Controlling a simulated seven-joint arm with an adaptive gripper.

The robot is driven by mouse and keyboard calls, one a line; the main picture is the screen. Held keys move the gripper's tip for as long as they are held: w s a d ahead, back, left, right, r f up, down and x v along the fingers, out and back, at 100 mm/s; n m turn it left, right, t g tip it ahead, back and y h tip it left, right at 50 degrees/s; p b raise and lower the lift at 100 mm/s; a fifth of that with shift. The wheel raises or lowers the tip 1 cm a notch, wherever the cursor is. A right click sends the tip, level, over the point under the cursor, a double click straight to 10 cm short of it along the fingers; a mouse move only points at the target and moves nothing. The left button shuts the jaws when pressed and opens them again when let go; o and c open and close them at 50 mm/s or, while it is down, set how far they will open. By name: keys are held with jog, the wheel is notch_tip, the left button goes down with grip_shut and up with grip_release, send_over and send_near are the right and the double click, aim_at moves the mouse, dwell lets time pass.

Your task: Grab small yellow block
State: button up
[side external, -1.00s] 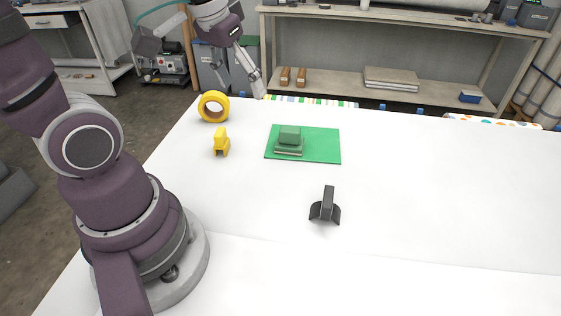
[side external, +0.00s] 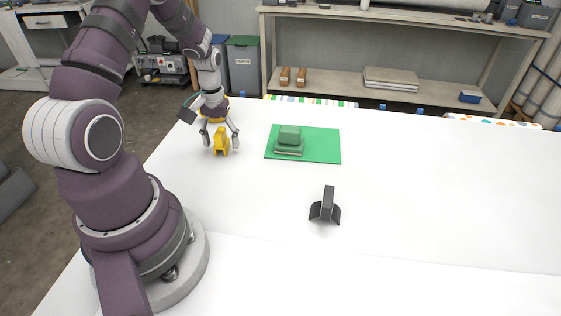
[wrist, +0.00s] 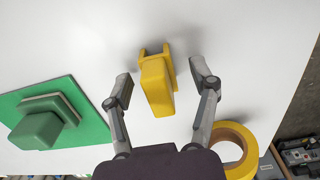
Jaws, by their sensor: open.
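The small yellow block (side external: 221,143) stands on the white table, with a raised upper part and a notched foot. In the wrist view the yellow block (wrist: 157,84) lies between the two open fingers. My gripper (side external: 220,142) points down over it in the side view, with a finger on each side. In the wrist view my gripper (wrist: 162,80) is open and empty, with visible gaps between the fingers and the block. The fingertips look close to the table, but their exact height is hard to tell.
A yellow tape roll (wrist: 234,150) lies beside my gripper, mostly hidden in the side view. A green mat (side external: 322,146) with a green block (side external: 289,136) lies to the right. A dark curved-base tool (side external: 326,207) stands nearer the front. The table's right side is clear.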

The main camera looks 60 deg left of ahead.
jog(key=shift+f, duration=0.4)
jog(key=c, duration=1)
jog(key=shift+r, duration=0.1)
